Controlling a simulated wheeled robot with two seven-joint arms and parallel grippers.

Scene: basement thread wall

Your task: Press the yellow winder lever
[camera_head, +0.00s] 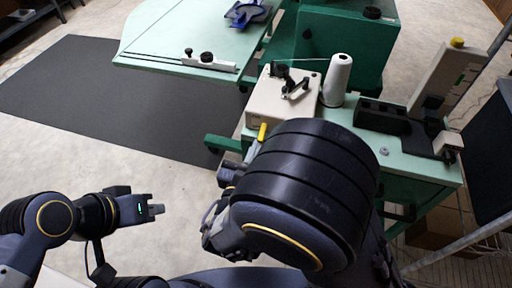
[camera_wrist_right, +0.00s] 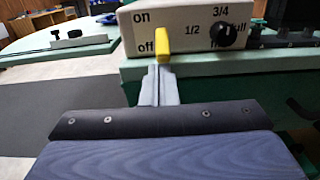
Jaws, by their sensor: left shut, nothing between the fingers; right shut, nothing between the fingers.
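The yellow winder lever (camera_head: 262,132) sticks out of the front of the cream winder box (camera_head: 270,107). In the right wrist view the lever (camera_wrist_right: 162,40) stands beside the word "off", with "on" printed above it. My right gripper (camera_wrist_right: 160,77) is shut and empty. Its fingertips are right below the lever's lower end in that view; I cannot tell whether they touch it. In the head view my right arm hides most of that gripper. My left gripper (camera_head: 157,209) is shut and empty, low at the left, away from the winder.
A black dial (camera_wrist_right: 228,36) sits right of the lever. A white thread cone (camera_head: 338,78) stands beside the winder on the green table. A beige upright device (camera_head: 445,85) stands further right. A pale green table (camera_head: 185,35) is at the back left. Floor at left is open.

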